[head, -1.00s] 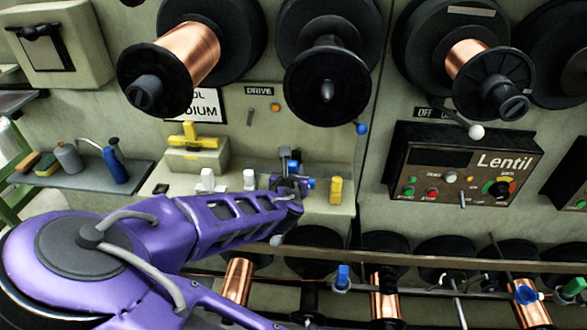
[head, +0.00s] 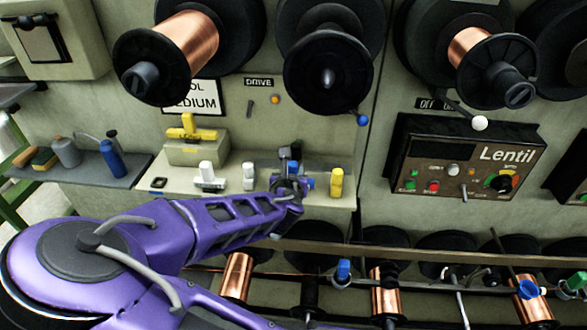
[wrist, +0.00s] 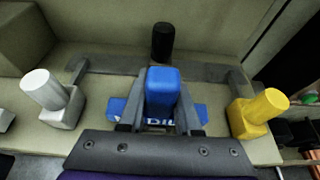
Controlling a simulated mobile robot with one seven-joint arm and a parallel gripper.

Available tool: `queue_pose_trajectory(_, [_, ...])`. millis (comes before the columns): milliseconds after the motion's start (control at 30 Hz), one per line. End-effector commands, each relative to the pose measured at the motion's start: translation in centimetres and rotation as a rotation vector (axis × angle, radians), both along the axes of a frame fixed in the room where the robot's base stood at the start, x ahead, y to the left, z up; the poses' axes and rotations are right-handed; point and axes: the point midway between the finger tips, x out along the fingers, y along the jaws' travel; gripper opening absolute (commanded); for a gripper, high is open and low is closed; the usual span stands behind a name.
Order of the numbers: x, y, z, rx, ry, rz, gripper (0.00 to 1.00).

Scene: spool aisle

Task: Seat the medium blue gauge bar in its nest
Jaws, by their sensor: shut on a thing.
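The blue gauge bar (wrist: 163,92) has an upright handle on a wider, lettered base in the wrist view. My gripper (wrist: 160,108) is shut on its handle, a finger on each side. In the head view my gripper (head: 291,181) is over the right part of the pale shelf, with a bit of the blue bar (head: 308,183) showing beside it. A dark grey bracket (wrist: 205,72) lies just behind the bar, with arms at both ends and a black knob (wrist: 162,42) behind its middle. I cannot tell whether this bracket is the nest or whether the bar touches the shelf.
A white-handled block (wrist: 52,98) stands left of the bar and a yellow one (wrist: 258,112) close on its right. In the head view, a yellow piece (head: 190,131) sits on a beige block at the left. Large spools (head: 327,78) overhang the shelf, and a rail (head: 420,258) runs below.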

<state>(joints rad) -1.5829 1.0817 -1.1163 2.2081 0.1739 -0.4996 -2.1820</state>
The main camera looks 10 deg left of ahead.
Motion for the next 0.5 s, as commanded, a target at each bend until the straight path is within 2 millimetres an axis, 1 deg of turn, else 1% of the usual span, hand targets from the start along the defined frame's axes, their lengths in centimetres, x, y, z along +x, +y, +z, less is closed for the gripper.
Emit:
queue_pose_trajectory(233, [0.00,0.00,-0.07,0.000,0.000,0.000,0.00])
queue_pose_trajectory(267, [0.00,0.00,-0.08,0.000,0.000,0.000,0.34])
queue_pose_trajectory(300, [0.00,0.00,-0.08,0.000,0.000,0.000,0.41])
queue_pose_trajectory(433, [0.00,-0.01,-0.08,0.000,0.000,0.000,0.64])
queue_pose_trajectory(467, [0.00,-0.01,-0.08,0.000,0.000,0.000,0.67])
queue_pose_trajectory(500, [0.00,-0.01,-0.08,0.000,0.000,0.000,0.67])
